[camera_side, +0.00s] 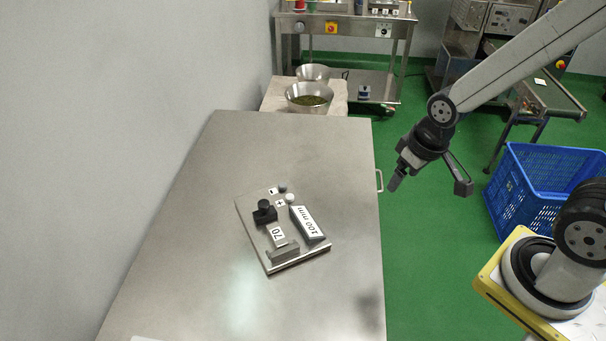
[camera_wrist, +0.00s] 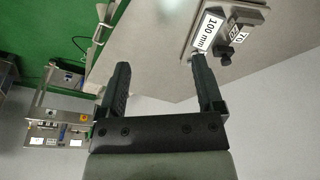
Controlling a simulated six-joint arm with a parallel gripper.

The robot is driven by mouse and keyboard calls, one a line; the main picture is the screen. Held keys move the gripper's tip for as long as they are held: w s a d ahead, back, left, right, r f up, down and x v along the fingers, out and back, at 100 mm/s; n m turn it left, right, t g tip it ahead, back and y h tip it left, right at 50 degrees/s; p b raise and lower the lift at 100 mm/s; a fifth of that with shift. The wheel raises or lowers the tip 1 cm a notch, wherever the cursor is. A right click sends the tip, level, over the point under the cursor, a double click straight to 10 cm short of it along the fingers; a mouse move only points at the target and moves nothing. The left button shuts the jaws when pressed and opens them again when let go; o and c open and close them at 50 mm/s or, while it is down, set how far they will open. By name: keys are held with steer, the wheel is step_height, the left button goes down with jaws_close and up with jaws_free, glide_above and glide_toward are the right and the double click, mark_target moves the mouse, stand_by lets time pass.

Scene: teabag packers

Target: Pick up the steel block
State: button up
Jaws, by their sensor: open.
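A grey metal block labelled "100 mm" (camera_side: 309,224) lies on a flat steel plate (camera_side: 308,254) on the table. A shorter metal piece labelled "70" (camera_side: 278,236) lies left of it, with a bare grey block (camera_side: 283,252) at the plate's front edge. I cannot tell which one the task calls the steel block. My gripper (camera_side: 430,184) is open and empty, in the air beyond the table's right edge, well apart from the plate. In the wrist view, its two fingers (camera_wrist: 160,68) are spread, and the "100 mm" block (camera_wrist: 207,33) shows beyond the right finger.
The steel table (camera_side: 190,235) is otherwise mostly clear. A handle (camera_side: 379,181) juts from its right edge. A blue crate (camera_side: 540,190) stands at right. Metal bowls (camera_side: 309,96) stand behind.

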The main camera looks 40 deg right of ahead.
steer(key=f+n, duration=0.1)
steer(key=n, duration=0.1)
steer(key=n+t+h, duration=0.3)
steer(key=n+t, duration=0.8)
steer(key=n, duration=2.1)
glide_toward(280, 239)
steer(key=x, duration=0.2)
steer(key=shift+w+d+f, duration=0.1)
steer(key=shift+w+d, duration=0.05)
steer(key=shift+w, duration=0.15)
steer(key=shift+w+d+f+m+g, duration=0.15)
steer(key=shift+w+f, duration=0.05)
steer(key=shift+w, duration=0.45)
steer(key=shift+w+d+f+m+g, duration=0.15)
steer(key=shift+w+f, duration=0.1)
steer(key=shift+w, duration=0.35)
steer(key=shift+w, duration=0.1)
steer(key=shift+x, duration=2.5)
steer(key=shift+a, duration=0.1)
